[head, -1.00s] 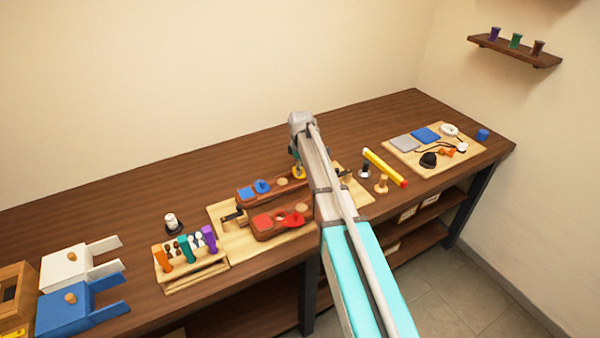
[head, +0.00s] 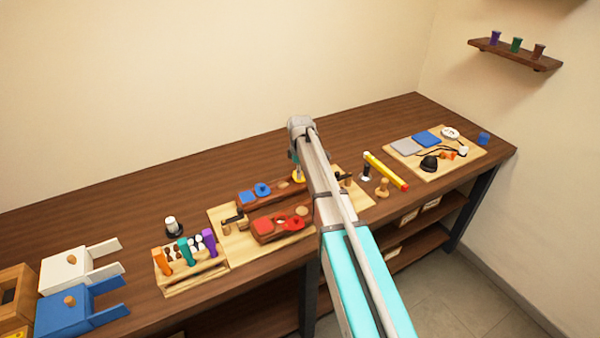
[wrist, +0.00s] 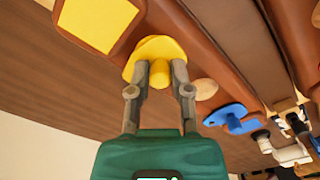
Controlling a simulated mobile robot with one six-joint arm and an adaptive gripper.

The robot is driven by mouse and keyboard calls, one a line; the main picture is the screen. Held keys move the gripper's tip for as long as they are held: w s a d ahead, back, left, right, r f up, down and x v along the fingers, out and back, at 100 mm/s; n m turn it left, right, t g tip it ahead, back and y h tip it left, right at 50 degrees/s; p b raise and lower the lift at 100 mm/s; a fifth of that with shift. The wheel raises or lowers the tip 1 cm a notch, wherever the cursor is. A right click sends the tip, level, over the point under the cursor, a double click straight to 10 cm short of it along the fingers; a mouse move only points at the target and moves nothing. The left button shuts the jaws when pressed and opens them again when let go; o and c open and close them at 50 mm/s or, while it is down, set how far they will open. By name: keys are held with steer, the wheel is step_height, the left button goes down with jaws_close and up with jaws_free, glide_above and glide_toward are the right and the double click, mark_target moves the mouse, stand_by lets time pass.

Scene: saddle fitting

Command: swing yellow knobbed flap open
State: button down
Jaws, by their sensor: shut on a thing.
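The yellow flap (wrist: 156,50) with its upright knob (wrist: 160,74) lies on a long brown wooden bar in the wrist view. My gripper (wrist: 160,70) is shut on the yellow knob, with one grey finger on each side of it. A yellow square (wrist: 97,22) shows uncovered on the same bar, beside the flap. In the head view the yellow flap (head: 298,178) is a small patch beneath my gripper, at the right part of the rear bar. My arm hides the bar's right end there.
A blue knobbed flap (head: 262,189) and a blue square (head: 246,197) sit left on the rear bar. The front bar carries a red flap (head: 292,224). The back of the table is clear.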

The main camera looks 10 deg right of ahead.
mark_target(290, 176)
steer(key=shift+d, duration=0.2)
steer(key=shift+m, duration=0.4)
steer(key=m, duration=0.2)
steer(key=a+m, duration=0.1)
steer(key=m, duration=0.1)
steer(key=shift+a, duration=0.2)
steer(key=m, duration=0.2)
steer(key=a+m, duration=0.1)
steer(key=m, duration=0.2)
steer(key=shift+w+a+m, duration=0.2)
steer(key=shift+w+m, duration=0.05)
steer(key=shift+m, duration=0.05)
steer(key=m, duration=0.1)
steer(key=w+m, duration=0.1)
steer(key=m, duration=0.1)
steer(key=a+m, duration=0.1)
steer(key=m, duration=0.1)
steer(key=shift+w, duration=0.15)
steer(key=m, duration=0.2)
steer(key=w+m, duration=0.1)
steer(key=m, duration=0.2)
steer(key=shift+w+a+m, duration=0.15)
steer(key=shift+a+m, duration=0.05)
steer(key=shift+m, duration=0.1)
steer(key=c, duration=0.5)
jaws_free()
steer(key=shift+c, duration=0.2)
